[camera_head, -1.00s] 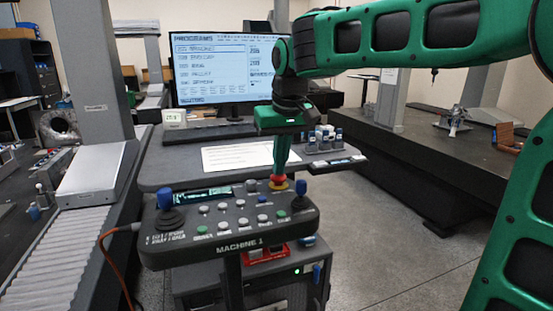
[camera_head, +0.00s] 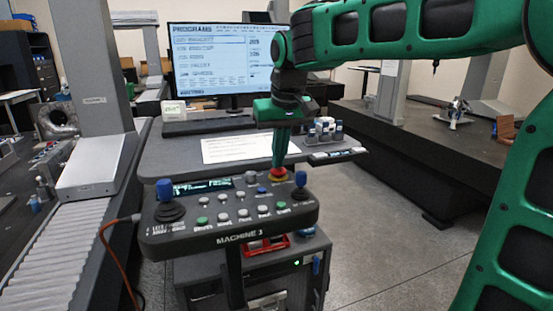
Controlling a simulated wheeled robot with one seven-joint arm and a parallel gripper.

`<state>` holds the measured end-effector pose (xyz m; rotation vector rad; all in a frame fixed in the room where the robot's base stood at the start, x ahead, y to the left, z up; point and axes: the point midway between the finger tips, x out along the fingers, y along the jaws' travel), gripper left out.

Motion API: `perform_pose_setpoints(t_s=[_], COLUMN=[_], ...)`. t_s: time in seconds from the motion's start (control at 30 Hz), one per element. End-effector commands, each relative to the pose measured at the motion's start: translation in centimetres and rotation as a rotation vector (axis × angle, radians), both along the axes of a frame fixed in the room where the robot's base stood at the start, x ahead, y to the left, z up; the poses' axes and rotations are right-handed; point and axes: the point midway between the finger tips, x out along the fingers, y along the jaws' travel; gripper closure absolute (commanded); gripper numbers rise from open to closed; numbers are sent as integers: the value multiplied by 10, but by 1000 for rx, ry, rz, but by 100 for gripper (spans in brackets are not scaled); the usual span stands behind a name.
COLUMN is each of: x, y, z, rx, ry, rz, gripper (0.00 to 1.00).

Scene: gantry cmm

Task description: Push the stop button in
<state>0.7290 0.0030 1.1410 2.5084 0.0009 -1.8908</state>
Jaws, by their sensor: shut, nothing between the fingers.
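The stop button (camera_head: 278,174) is red with a yellow ring around its base. It sits near the back right of the dark control panel (camera_head: 230,228), close to a blue-topped joystick. My gripper (camera_head: 279,164) is shut and empty, pointing down with its green fingertips right over the button. The tips overlap the top of the red cap in the picture. I cannot tell whether they touch it or how far the cap is pressed in, since the fingers partly hide it.
Blue-topped joysticks (camera_head: 165,190) stand at both ends of the panel, with several small buttons between. Behind is a grey desk (camera_head: 180,160) with a paper sheet (camera_head: 240,147) and a monitor (camera_head: 222,60). A roller-like bed lies left; open floor lies right.

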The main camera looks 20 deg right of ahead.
Motion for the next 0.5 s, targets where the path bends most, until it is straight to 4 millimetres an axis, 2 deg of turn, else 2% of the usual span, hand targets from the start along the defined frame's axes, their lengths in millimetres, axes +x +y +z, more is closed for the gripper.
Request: perform_pose_setpoints(t_s=[0.1,0.3,0.5], x=[-1,-13,-23], y=[-1,-1,-1], z=[29,73,109], rx=[3,4,4], ry=[-25,-34,-34], rz=[-2,-2,-3], gripper=[100,100,100])
